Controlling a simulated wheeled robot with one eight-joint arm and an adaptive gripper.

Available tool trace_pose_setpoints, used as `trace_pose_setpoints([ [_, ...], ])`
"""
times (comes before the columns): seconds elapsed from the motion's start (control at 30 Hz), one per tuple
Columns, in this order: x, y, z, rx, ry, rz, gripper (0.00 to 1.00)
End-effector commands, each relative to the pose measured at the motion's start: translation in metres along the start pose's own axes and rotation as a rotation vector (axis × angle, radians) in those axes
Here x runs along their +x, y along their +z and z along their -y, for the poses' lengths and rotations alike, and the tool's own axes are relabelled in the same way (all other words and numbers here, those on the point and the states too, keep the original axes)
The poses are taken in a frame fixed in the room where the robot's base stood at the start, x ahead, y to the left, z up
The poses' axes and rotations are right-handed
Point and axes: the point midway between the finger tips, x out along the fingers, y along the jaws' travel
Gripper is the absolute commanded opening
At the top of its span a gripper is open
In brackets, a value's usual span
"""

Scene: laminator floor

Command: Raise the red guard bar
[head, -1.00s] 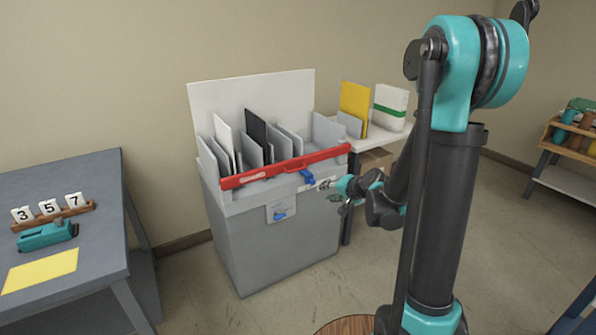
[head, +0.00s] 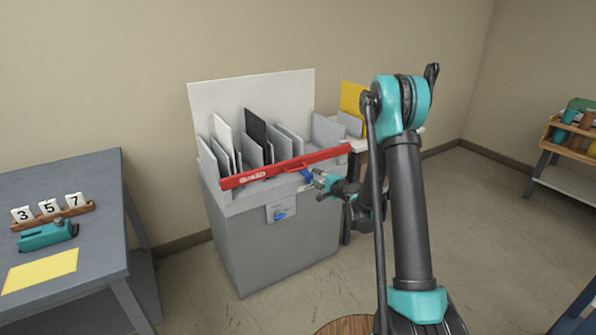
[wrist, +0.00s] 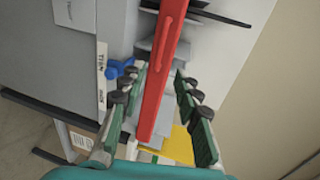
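The red guard bar (head: 270,171) lies across the front top of the grey machine (head: 275,235), tilted slightly up to the right. In the wrist view the bar (wrist: 163,65) runs lengthwise between my two fingers, with a gap on each side. My gripper (head: 318,180) is open, just in front of and below the bar's right half. The wrist view also shows my gripper (wrist: 160,78) with its green fingers spread. A blue part (wrist: 120,70) sits beside the left finger there; my gripper partly hides it in the head view. I cannot tell whether a finger touches the bar.
Grey dividers and sheets stand behind the bar, before a white back panel (head: 235,95). A blue knob (head: 279,215) is on the machine's front. A table (head: 60,235) with number tiles stands left. A yellow folder (head: 353,98) stands right. Floor is clear in front.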

Motion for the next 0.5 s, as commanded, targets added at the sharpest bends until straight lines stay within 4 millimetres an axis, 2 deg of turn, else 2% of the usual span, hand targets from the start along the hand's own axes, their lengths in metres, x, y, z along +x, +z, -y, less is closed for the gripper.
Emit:
trace_pose_setpoints([
  [0.1, 0.025, 0.001, 0.0, -0.001, 0.001, 0.002, 0.33],
  [0.5, 0.103, 0.001, 0.0, -0.001, 0.001, 0.001, 0.33],
])
